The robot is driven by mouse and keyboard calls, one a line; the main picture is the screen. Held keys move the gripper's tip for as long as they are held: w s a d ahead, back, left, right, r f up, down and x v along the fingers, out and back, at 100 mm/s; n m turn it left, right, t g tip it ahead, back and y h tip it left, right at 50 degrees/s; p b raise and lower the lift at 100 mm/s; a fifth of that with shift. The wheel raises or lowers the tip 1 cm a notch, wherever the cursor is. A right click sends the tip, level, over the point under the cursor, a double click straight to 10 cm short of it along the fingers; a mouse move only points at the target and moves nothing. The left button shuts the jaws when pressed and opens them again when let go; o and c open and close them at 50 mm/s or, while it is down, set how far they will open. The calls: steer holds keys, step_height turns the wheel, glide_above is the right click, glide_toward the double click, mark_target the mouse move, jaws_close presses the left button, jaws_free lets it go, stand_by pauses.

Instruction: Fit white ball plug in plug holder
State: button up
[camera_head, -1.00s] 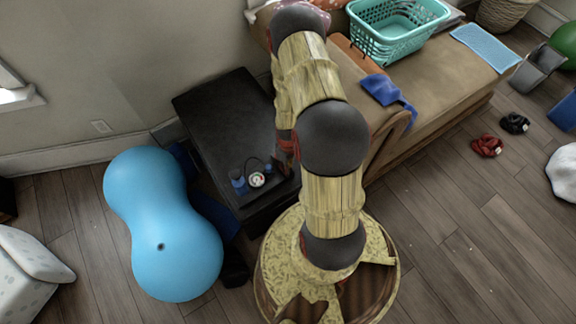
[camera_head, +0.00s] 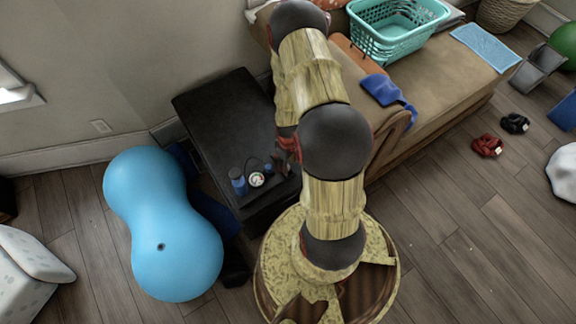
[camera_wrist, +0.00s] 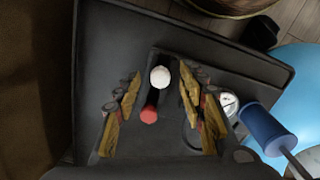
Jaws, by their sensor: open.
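In the wrist view, my gripper (camera_wrist: 160,73) is open, with one finger on each side of a small white ball (camera_wrist: 160,78), apparently the white ball plug. A gap shows between the ball and each finger. A red cylindrical piece (camera_wrist: 149,114) is just below the ball in the picture, also between the fingers. Both are over a dark, shallow holder or tray (camera_wrist: 165,54) on the black table (camera_wrist: 110,50). I cannot tell whether the ball is seated in anything. In the head view, my arm hides most of my gripper and the ball.
A blue pump cylinder (camera_wrist: 266,130) with a white gauge (camera_wrist: 229,103) stands close to the right finger. In the head view, a large blue peanut ball (camera_head: 165,225) lies left of the table, and a brown couch (camera_head: 440,75) stands to the right.

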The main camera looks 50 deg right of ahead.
step_height(320, 180, up, 10)
stand_by(0.4)
steer(key=shift+r, duration=0.1)
steer(key=s+a+m+g+y, duration=0.1)
steer(key=s+a+m+g, duration=0.15)
steer(key=s, duration=0.25)
steer(key=a+r+t+p, duration=0.1)
steer(key=a+r, duration=0.5)
steer(key=r, duration=1)
steer(key=s+a+r+t+p, duration=0.1)
steer(key=a+r+t, duration=0.3)
steer(key=r, duration=1.1)
steer(key=s+a+r+n+t+h+p, duration=0.1)
steer(key=a+r+t+p, duration=0.1)
steer(key=a+r, duration=0.8)
step_height(320, 180, up, 7)
steer(key=shift+a+f+t, duration=0.15)
steer(key=shift+t, duration=0.4)
